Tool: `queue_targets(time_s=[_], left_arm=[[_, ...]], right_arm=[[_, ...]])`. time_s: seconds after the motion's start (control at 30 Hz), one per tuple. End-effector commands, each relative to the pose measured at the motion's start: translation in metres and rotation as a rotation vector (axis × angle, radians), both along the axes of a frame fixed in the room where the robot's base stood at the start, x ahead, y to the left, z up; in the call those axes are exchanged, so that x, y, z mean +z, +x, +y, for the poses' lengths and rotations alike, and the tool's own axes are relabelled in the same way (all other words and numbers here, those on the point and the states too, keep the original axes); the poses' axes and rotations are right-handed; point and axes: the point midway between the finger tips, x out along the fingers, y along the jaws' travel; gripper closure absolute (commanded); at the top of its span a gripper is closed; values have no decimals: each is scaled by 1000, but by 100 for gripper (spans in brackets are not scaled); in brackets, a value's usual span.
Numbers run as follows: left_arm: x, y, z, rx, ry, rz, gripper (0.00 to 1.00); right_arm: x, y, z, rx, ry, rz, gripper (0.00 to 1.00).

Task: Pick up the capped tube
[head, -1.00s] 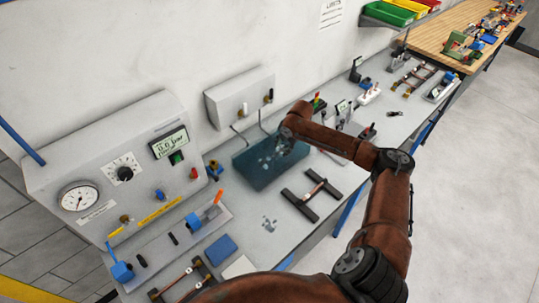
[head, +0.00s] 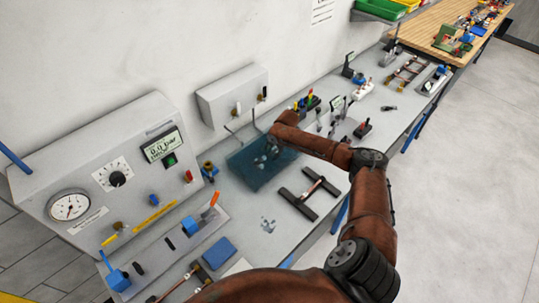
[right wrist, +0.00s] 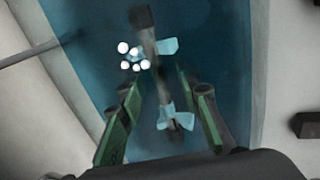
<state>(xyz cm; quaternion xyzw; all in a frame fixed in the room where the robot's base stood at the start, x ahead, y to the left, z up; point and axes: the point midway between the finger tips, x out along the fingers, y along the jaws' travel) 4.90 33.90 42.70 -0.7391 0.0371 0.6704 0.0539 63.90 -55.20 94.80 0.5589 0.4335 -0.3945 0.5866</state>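In the right wrist view, the tube (right wrist: 163,72) is a dark, narrow bar with a light-blue piece near each end. It lies over the blue water tank (right wrist: 85,75), running lengthwise between my right gripper's fingers. My right gripper (right wrist: 156,88) has green-lined fingers spread apart, one on each side of the tube, with gaps visible. Whether the tube's ends are capped is too blurred to tell. In the head view, my right gripper (head: 265,152) is over the blue tank (head: 250,180), and the tube there is hard to make out. My left gripper is not in view.
A rack (head: 292,199) with a copper tube stands right of the tank. A grey test panel (head: 105,170) with gauge and a wall box (head: 232,95) stand behind. A blue pad (head: 219,253) lies in front. Hand tools and small stands crowd the bench's far end.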

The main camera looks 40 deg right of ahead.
Motion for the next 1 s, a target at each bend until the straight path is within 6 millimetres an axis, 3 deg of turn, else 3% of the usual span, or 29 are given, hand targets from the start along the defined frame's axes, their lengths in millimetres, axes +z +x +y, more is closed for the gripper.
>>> queue_targets(time_s=[0.17, 0.6, 1.0], left_arm=[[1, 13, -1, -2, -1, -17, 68], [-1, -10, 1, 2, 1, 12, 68], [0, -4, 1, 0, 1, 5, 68]], right_arm=[[1, 1, 1, 2, -1, -1, 69], [1, 1, 1, 2, -1, -1, 99], [1, 1, 1, 2, -1, -1, 100]])
